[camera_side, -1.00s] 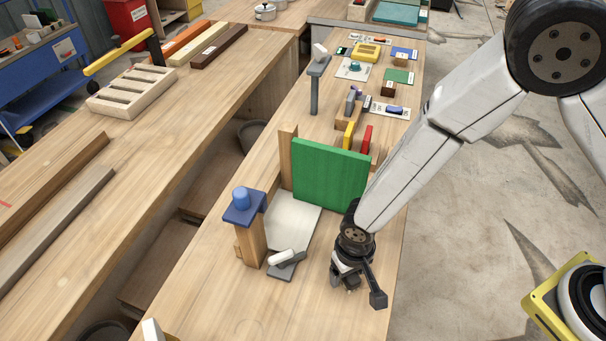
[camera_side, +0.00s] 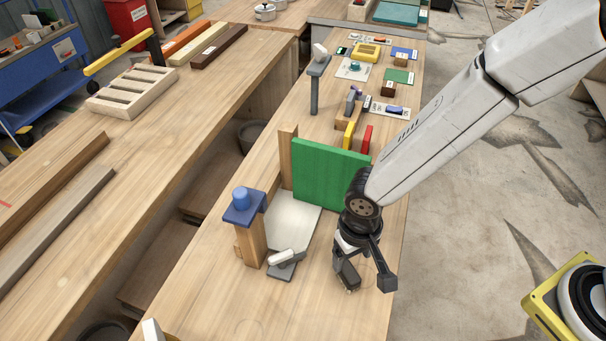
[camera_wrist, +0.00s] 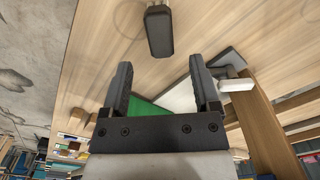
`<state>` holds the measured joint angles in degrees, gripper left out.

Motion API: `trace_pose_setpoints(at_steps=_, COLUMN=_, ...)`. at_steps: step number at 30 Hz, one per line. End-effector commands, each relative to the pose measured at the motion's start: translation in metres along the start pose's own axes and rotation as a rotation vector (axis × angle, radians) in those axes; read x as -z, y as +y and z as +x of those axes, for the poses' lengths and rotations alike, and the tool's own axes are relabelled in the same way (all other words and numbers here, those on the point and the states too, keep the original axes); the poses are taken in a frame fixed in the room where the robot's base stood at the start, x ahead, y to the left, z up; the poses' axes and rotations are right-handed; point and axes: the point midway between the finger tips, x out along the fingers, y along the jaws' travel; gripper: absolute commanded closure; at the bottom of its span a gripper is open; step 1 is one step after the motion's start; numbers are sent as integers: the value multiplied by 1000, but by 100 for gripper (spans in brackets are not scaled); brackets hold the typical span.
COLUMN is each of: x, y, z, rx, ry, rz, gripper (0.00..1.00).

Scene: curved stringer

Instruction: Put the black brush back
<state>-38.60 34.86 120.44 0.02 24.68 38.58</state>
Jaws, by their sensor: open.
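The black brush (camera_wrist: 158,32) is a dark, rounded block on the wooden bench, ahead of my fingertips in the wrist view. In the side view the dark block low beside my gripper (camera_side: 348,276) seems to be this brush, partly overlapped by the gripper. My gripper (camera_wrist: 160,66) is open, with its two dark fingers apart and nothing between them. In the side view my gripper (camera_side: 342,258) hangs over the near part of the bench, right of the pale plate. The gap between fingertips and brush is hard to judge.
A green upright panel (camera_side: 330,172) stands behind my gripper. A pale plate (camera_side: 292,222), a wooden post with a blue cap (camera_side: 243,206) and a white-handled grey tool (camera_side: 286,260) are to the left. The bench front is mostly clear.

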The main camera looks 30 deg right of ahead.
Motion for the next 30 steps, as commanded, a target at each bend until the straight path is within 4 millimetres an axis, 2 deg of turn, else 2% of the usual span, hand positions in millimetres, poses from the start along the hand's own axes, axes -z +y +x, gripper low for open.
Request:
trace_pose_setpoints(at_steps=3, x=1, y=-1, z=-16, rx=3, ry=3, rz=0, gripper=21)
trace_pose_setpoints(at_steps=12, x=0, y=0, z=-47, rx=1, ry=2, rz=0, gripper=21)
trace_pose_setpoints(at_steps=19, x=0, y=0, z=-55, rx=0, ry=0, rz=0, gripper=21)
trace_pose_setpoints(at_steps=30, x=0, y=0, z=-55, rx=-1, ry=0, rz=0, gripper=21)
